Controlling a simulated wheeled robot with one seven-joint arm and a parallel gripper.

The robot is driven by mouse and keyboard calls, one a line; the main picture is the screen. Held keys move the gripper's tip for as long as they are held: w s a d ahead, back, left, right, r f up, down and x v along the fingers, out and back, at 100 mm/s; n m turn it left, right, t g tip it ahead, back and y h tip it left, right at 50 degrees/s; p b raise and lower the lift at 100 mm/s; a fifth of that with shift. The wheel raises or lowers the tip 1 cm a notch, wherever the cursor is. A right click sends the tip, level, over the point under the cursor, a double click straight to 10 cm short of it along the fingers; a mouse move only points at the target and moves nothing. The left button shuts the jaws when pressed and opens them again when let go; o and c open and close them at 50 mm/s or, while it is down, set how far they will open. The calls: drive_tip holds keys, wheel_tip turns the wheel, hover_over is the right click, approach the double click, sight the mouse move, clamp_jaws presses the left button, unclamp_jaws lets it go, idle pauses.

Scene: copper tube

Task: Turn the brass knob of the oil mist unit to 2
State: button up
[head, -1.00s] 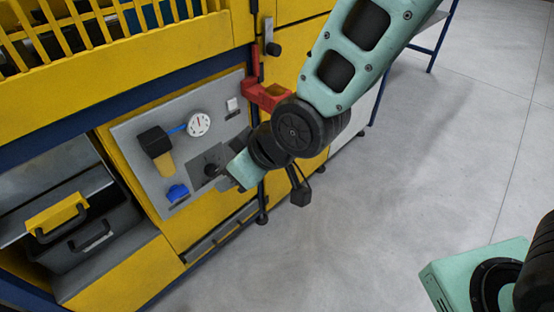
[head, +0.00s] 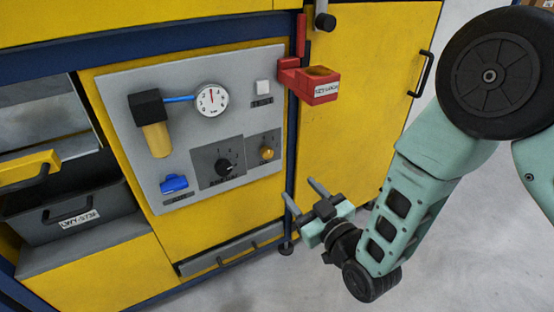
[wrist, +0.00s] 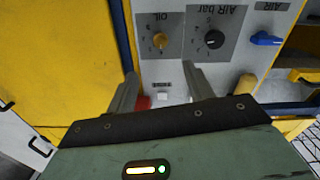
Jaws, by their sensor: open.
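The brass knob (head: 267,153) sits on a dark grey plate at the right of the grey panel (head: 120,95). In the wrist view, which shows the panel upside down, the brass knob (wrist: 160,41) is on a plate lettered OIL. Its setting is too small to read. My gripper (head: 302,192) is open and empty, below and right of the knob in the head view and apart from it. In the wrist view my gripper's fingers (wrist: 164,80) point towards the panel, with the brass knob beyond and roughly between them.
A black knob (head: 223,167) on the AIR bar plate and a blue valve (head: 174,184) are left of the brass knob. A gauge (head: 212,100) is above. A red holder (head: 312,84) juts out at the panel's upper right. Open floor lies right.

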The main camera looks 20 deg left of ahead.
sight(269, 155)
drive_tip(key=b+x, duration=0.3)
drive_tip(key=x, duration=1.2)
drive_tip(key=c, duration=1)
